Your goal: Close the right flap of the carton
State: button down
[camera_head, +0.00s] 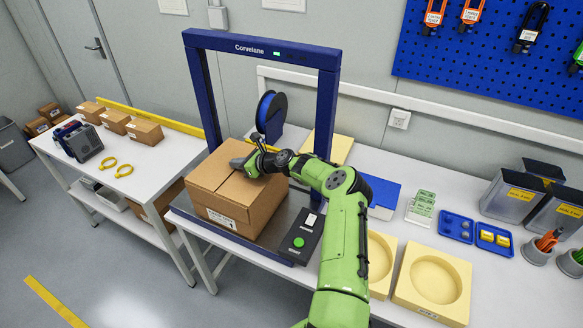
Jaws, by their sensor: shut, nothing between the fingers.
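The brown cardboard carton (234,219) stands on the dark bed of the blue-framed machine, with a white label low on its front. Its top looks nearly flat, with a seam running across it. The right flap (245,195) appears to lie down over the top, though my wrist hides part of it and I cannot tell whether it is fully flush. My gripper (239,163) is shut and empty, low over the middle of the carton's top. I cannot tell whether it touches the cardboard.
The blue arch (262,48) rises around the carton, with a blue reel (270,108) behind. A control box (300,238) with a green button sits to the right. Foam blocks (434,282) and trays (475,232) fill the right bench. Small cartons (145,131) stand on the left table.

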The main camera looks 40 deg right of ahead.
jog(key=shift+r+p, duration=0.75)
jog(key=shift+r, duration=0.25)
notch_tip(320, 180, up, 14)
jog(key=p, duration=0.2)
jog(key=s+a+r+n+g+b, duration=0.1)
jog(key=s+a+n+g, duration=0.25)
jog(key=a+n, duration=0.6)
jog(key=s+a+r+n+g+b, duration=0.1)
jog(key=s+a+n+g, duration=0.35)
jog(key=a, duration=0.75)
jog(key=s+a+r+n+h+b, duration=0.1)
jog(key=s+a+r+n+h, duration=0.1)
jog(key=s+n, duration=0.6)
jog(key=s+a+r+n+h+b, duration=0.1)
jog(key=s+a+r+n+h, duration=0.25)
jog(key=s, duration=0.85)
jog(key=s+d+f+n, duration=0.1)
jog(key=s+n, duration=0.2)
jog(key=s, duration=0.4)
jog(key=s+f+n+y+b, duration=0.1)
jog(key=s+f+n, duration=0.1)
jog(key=s, duration=0.6)
jog(key=shift+d+f+n+t, duration=0.3)
jog(key=shift+d+n+t, duration=0.1)
jog(key=shift+n, duration=0.45)
